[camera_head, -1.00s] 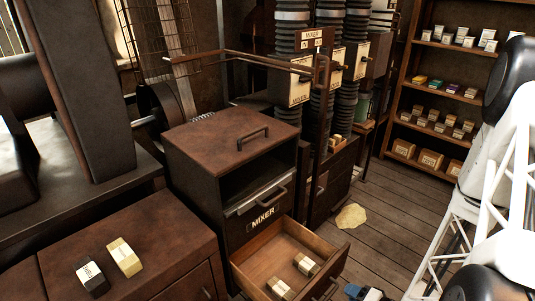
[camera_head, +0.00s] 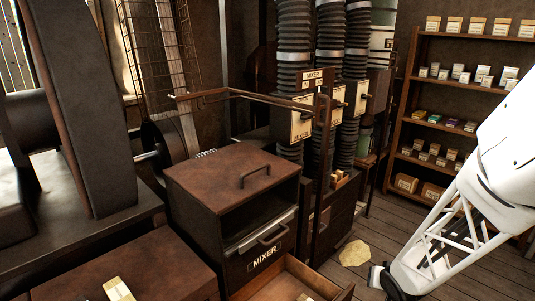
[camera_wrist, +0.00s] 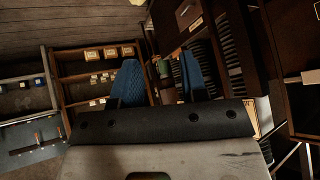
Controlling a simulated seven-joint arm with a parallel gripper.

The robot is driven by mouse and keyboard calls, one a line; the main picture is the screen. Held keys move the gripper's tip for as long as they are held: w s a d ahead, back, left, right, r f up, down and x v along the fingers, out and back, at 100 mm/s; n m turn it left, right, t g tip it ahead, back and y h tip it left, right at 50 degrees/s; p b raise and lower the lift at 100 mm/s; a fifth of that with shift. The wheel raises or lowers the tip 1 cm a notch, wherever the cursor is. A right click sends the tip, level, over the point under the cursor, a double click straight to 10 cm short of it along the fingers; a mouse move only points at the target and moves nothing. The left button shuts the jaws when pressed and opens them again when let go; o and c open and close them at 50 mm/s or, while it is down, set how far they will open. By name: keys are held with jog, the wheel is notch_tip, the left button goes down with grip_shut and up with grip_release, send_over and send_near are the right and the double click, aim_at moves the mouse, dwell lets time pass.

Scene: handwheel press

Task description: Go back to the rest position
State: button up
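My gripper (camera_wrist: 160,82) shows in the wrist view as two blue fingers standing well apart. It is open, with nothing held between them. Shelves and machinery show beyond the fingertips, at a distance. In the head view my white arm comes in from the right and slopes down to the bottom edge. I cannot make out the fingers there.
A brown mixer cabinet (camera_head: 232,170) stands in the middle, its lower drawer (camera_head: 290,278) pulled out. A box (camera_head: 118,289) lies on the lower left cabinet. Shelves (camera_head: 408,110) with small boxes stand at right. A yellowish patch (camera_head: 354,254) lies on open floor.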

jog(key=s+a+r+g+h, duration=0.1)
jog(key=s+a+r, duration=0.15)
jog(key=r, duration=0.45)
jog(key=s+a+r+g+h, duration=0.1)
jog(key=s+a+r, duration=0.1)
jog(key=s+r, duration=0.3)
jog(key=s+a+r+n+g+y, duration=0.2)
jog(key=s+a+r, duration=0.6)
jog(key=s+r, duration=0.4)
jog(key=shift+s+a+r+n+g+y, duration=0.15)
jog(key=shift+s+a+n+g+y, duration=0.2)
jog(key=shift+s+n+g, duration=0.2)
